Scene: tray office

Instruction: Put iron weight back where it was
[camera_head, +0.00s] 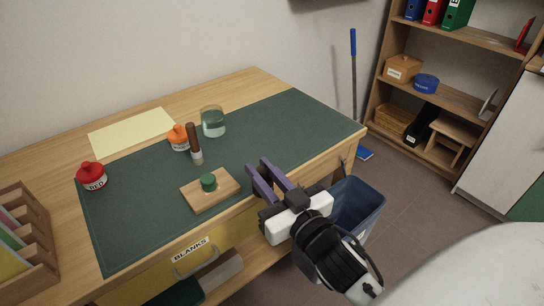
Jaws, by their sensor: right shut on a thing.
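My right gripper (257,170) reaches in from the lower right, with its purple fingers over the front edge of the desk's green mat (125,215). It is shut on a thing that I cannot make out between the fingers. I cannot pick out an iron weight for certain anywhere. A wooden board (225,193) with a short green round piece (209,182) on it lies left of the fingers. My left gripper is not in view.
A brown-handled tool (194,140), an orange pot (178,138) and a glass jar (213,121) stand behind the board. A red pot (91,176) stands at left. A blue bin (358,202) is beside the desk. The mat's right part is clear.

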